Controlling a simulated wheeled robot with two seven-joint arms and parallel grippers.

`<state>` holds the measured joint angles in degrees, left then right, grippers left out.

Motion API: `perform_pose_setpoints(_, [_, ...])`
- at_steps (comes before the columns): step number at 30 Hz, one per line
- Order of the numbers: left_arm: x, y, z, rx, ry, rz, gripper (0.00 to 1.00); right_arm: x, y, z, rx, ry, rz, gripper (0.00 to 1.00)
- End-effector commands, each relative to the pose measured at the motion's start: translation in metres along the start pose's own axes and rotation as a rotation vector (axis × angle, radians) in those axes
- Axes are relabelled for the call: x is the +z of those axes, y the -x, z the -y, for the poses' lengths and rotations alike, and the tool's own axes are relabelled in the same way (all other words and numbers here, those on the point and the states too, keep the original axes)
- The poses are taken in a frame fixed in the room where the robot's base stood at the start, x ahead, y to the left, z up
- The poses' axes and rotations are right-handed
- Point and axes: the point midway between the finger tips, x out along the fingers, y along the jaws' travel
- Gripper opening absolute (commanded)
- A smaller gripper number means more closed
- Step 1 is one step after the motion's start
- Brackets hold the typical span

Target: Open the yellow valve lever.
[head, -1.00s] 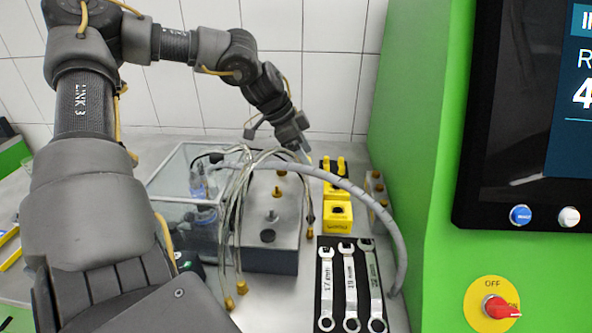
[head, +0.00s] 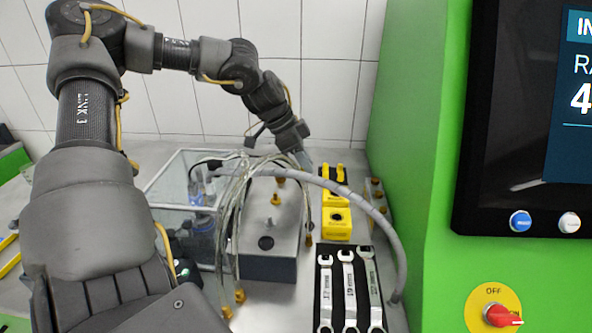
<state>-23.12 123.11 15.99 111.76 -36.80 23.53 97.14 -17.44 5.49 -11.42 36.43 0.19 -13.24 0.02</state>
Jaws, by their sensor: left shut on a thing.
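My left gripper (head: 303,159) is at the back of the bench, beyond the grey block (head: 270,262) and pointing down. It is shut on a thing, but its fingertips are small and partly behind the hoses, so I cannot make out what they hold. I cannot pick out the yellow valve lever for certain. Yellow parts (head: 336,224) stand just right of the gripper, apart from it as far as I can tell. My right gripper is not in view.
Clear hoses (head: 232,205) and a thick grey hose (head: 390,228) arch over the bench. A clear box (head: 165,184) stands at left. Wrenches (head: 349,290) lie on a black tray. A green cabinet (head: 415,130) with a red switch (head: 498,314) closes the right side.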

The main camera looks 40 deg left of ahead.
Motion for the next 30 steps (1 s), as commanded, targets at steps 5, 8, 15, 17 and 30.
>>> perform_pose_setpoints(5, [0.001, 0.000, 0.001, 0.000, 0.001, 0.001, 0.11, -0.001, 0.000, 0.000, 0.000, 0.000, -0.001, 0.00])
perform_pose_setpoints(8, [0.001, 0.000, 0.004, 0.001, 0.001, 0.002, 0.11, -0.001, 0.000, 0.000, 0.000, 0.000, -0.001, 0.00])
perform_pose_setpoints(15, [0.001, 0.001, 0.017, -0.002, 0.002, 0.002, 0.11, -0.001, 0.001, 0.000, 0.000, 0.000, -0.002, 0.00])
perform_pose_setpoints(17, [0.001, 0.000, 0.018, -0.001, 0.001, 0.002, 0.11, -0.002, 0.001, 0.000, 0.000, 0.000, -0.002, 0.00])
perform_pose_setpoints(30, [0.002, 0.000, 0.022, 0.001, 0.002, 0.003, 0.12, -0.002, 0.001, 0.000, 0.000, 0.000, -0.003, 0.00])
